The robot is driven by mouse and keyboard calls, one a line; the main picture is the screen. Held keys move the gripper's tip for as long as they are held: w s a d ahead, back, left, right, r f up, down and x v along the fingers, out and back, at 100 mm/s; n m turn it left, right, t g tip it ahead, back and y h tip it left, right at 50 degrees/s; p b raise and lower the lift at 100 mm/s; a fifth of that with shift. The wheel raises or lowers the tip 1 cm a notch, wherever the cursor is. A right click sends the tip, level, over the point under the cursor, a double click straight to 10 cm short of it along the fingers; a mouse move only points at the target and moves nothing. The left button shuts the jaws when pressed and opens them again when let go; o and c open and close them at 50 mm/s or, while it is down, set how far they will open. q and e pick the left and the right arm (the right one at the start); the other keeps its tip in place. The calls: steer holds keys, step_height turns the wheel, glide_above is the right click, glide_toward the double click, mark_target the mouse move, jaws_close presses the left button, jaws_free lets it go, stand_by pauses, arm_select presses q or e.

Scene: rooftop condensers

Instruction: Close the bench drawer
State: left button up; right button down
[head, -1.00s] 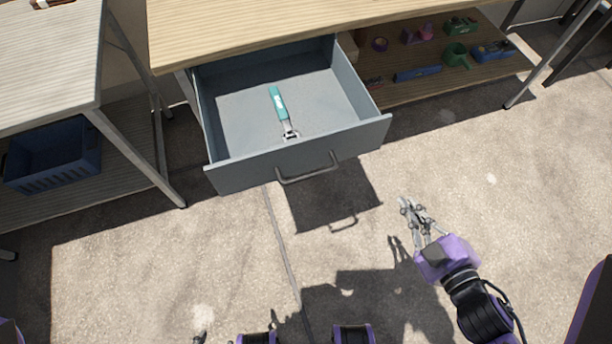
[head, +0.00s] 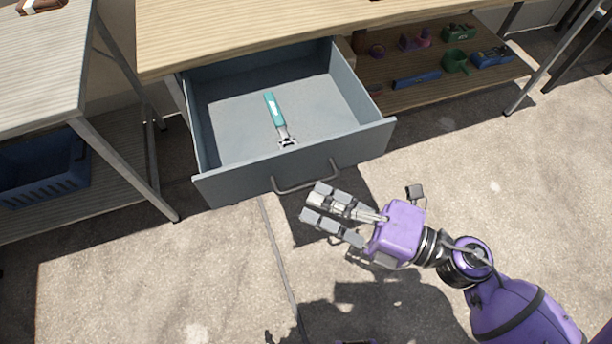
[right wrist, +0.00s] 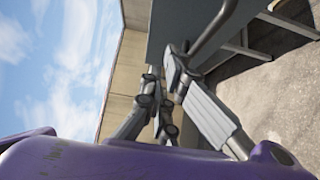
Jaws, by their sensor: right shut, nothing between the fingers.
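The grey bench drawer (head: 300,158) is pulled well out from under the wooden bench top (head: 270,35). A bar handle (head: 308,180) is on its front. A wrench with a teal grip (head: 274,110) lies inside the drawer. My right gripper (head: 312,203) is in front of the drawer, just below the handle in the head view, with its fingers pointing left. It is shut and empty. In the right wrist view, the fingers (right wrist: 165,95) show near the drawer front, with the handle (right wrist: 215,28) at the top. My left gripper is not in view.
A shelf (head: 420,85) under the bench holds several small coloured items to the right of the drawer. A side table (head: 45,65) with a blue crate (head: 45,175) below it stands at the left. The concrete floor in front is clear.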

mark_target(308, 186)
steer(key=w+a, duration=0.2)
steer(key=w, duration=0.1)
steer(key=shift+w+a, duration=0.1)
steer(key=shift+w, duration=0.2)
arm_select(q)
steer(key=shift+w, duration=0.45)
arm_select(e)
steer(key=shift+w+a, duration=0.15)
steer(key=shift+w, duration=0.45)
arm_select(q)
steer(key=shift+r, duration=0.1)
